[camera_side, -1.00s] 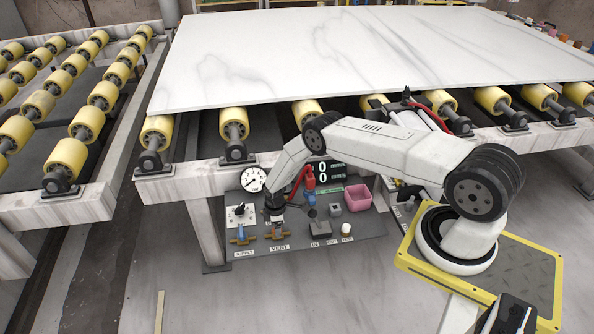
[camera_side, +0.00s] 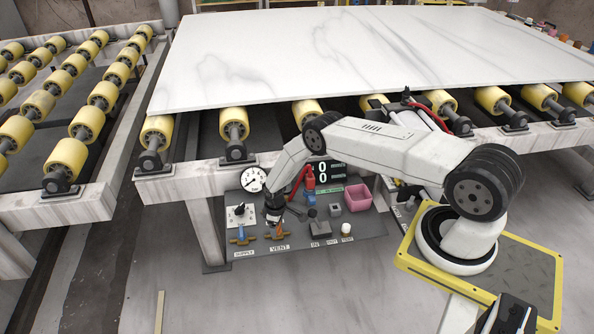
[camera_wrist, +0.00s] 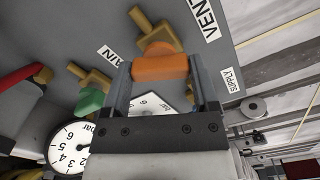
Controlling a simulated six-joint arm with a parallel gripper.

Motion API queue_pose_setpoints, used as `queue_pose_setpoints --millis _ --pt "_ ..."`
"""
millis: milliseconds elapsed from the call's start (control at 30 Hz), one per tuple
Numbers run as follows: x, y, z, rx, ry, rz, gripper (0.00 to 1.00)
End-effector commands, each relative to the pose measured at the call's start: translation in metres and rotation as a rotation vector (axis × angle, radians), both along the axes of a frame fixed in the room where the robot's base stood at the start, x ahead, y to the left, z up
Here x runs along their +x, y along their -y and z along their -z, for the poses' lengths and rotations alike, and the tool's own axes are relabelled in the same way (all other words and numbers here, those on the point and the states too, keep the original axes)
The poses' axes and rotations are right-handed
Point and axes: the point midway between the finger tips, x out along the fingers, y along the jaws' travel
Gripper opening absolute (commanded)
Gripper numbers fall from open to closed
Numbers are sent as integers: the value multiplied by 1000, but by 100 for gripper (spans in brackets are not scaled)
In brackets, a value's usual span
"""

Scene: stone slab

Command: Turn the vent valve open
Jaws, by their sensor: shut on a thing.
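The vent valve has an orange handle (camera_wrist: 160,68) on a brass body (camera_wrist: 155,30), near the VENT label (camera_wrist: 203,18) in the wrist view. My gripper (camera_wrist: 158,82) is shut on this handle, with one finger on each side of it. In the side view my gripper (camera_side: 276,222) points down at the valve panel, just above the VENT label (camera_side: 280,247). The orange handle (camera_side: 281,230) shows only in part there, with the gripper covering some of it.
The blue supply valve (camera_side: 240,237) sits close to the left. A green handle (camera_wrist: 90,102) and a round gauge (camera_wrist: 70,148) are near my gripper in the wrist view. The stone slab (camera_side: 350,50) overhangs behind on rollers.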

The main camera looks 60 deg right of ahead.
Motion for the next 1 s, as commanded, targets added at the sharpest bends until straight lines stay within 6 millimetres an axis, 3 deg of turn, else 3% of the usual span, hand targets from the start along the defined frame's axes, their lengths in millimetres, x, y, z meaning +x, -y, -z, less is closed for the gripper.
queue_pose_setpoints --millis 1000 --pt "0 0 0 0 -1 937 18"
